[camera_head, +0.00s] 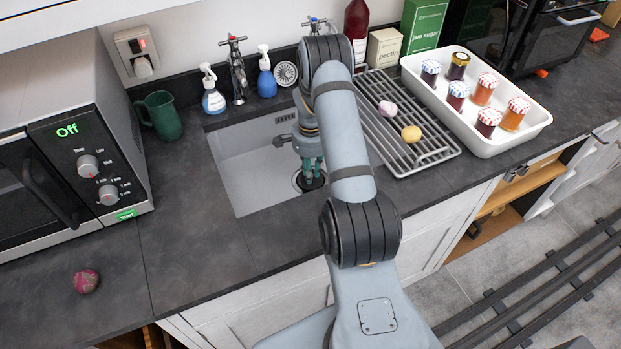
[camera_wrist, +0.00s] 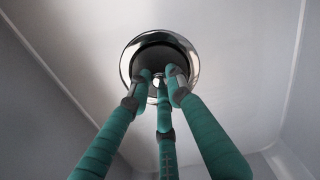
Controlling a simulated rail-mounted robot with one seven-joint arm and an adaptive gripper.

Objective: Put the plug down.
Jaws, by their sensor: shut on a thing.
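My gripper (camera_head: 310,175) reaches down into the sink basin (camera_head: 240,165), with its green fingers over the drain. In the wrist view, the three fingertips (camera_wrist: 161,84) are closed together on the small middle part of the dark round plug (camera_wrist: 152,52). The fingertips hide most of that middle part. A shiny chrome drain ring (camera_wrist: 127,58) shows around the plug. I cannot tell whether the plug rests in the drain or hangs just above it. In the head view, my arm and fingers partly cover the drain.
A tap (camera_head: 237,70), spray bottle (camera_head: 212,92), blue soap bottle (camera_head: 266,72) and round strainer (camera_head: 286,73) stand behind the sink. A draining rack (camera_head: 420,150) and white jar tray (camera_head: 545,118) lie right. A green mug (camera_head: 160,115) and microwave (camera_head: 75,150) stand left.

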